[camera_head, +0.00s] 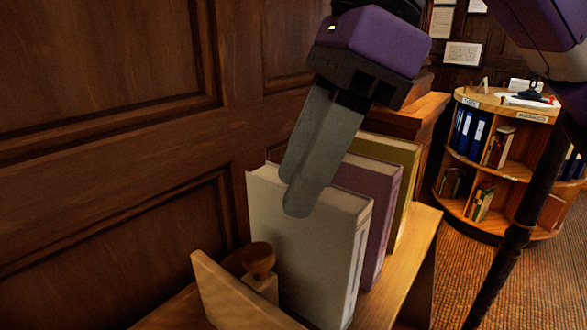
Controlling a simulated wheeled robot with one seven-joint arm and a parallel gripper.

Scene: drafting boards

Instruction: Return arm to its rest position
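My gripper (293,194) has a purple and black body and two long grey fingers pointing down and to the left. The fingers lie close together and overlap from this angle, so any gap between them is hard to judge. Their tips cover part of the top of a white book (309,255) standing upright. I cannot tell whether they touch it or hang above or in front of it. No object shows held between the fingers.
A purple book (378,225) and an olive-yellow book (405,180) stand beside the white one on a wooden shelf (418,245). A wooden holder with a knob (259,261) is in front. Dark panelling rises left. A curved bookcase (512,180) stands right, beyond carpet.

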